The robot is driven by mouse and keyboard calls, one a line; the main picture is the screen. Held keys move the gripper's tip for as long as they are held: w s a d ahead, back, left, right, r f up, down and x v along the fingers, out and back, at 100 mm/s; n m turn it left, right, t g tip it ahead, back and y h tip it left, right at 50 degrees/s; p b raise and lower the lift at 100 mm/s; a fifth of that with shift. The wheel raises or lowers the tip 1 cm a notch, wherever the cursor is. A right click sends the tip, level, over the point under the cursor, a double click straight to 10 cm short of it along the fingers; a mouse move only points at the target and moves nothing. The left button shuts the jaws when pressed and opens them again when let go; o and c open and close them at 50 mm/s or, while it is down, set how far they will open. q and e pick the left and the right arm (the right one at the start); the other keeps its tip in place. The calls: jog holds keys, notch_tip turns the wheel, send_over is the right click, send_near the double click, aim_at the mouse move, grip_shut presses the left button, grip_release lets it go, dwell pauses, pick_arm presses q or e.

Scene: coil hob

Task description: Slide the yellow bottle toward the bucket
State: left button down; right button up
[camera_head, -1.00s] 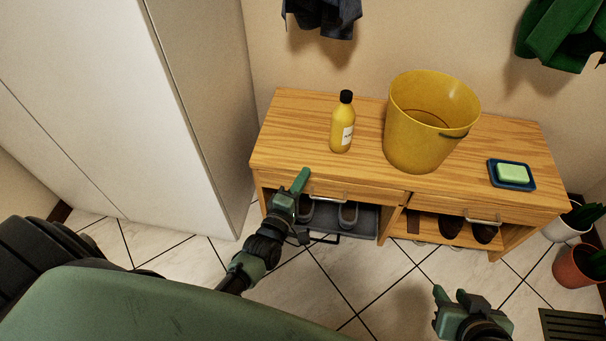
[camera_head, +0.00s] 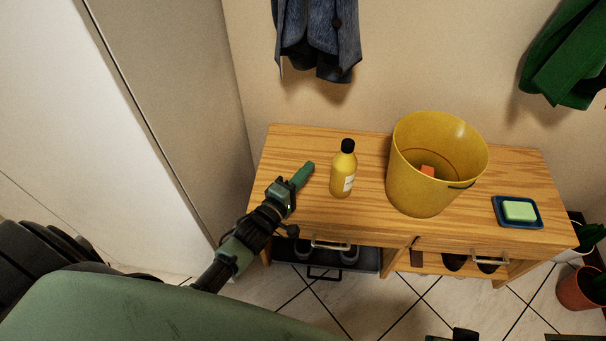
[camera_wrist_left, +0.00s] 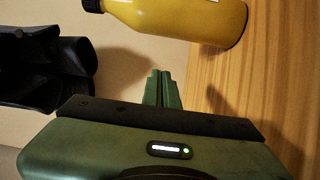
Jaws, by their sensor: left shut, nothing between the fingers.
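The yellow bottle (camera_head: 342,176) with a black cap and white label stands upright on the wooden bench (camera_head: 285,145). The yellow bucket (camera_head: 420,180) stands to its right, with a gap of bare wood between them. My left gripper (camera_head: 308,169) is shut and empty over the bench, to the left of the bottle and apart from it. In the left wrist view, the bottle (camera_wrist_left: 185,18) lies across the top, beyond the shut fingertips (camera_wrist_left: 161,80). Only a dark sliver of my right gripper (camera_head: 462,334) shows at the bottom edge.
A small orange-red object (camera_head: 427,171) is inside the bucket. A blue dish (camera_head: 505,220) with green soap (camera_head: 520,211) lies right of it. Dark clothing (camera_head: 318,40) hangs above the bench. A white cabinet (camera_head: 170,120) stands at left. Shoes sit below the benchtop.

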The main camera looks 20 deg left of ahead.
aim_at(337, 179)
pick_arm(q)
jog(key=w, duration=0.2)
jog(key=w+b, duration=0.1)
jog(key=w, duration=0.1)
jog(key=w+d, duration=0.1)
jog(key=w, duration=0.1)
jog(key=shift+f, duration=0.15)
jog(key=s+d, duration=0.2)
jog(key=shift+d, duration=0.4)
jog(key=shift+s+d, duration=0.15)
jog(key=shift+d, duration=0.15)
pick_arm(e)
jog(key=shift+s, duration=0.2)
pick_arm(q)
jog(key=shift+d, duration=0.1)
pick_arm(e)
jog(key=shift+r, duration=0.15)
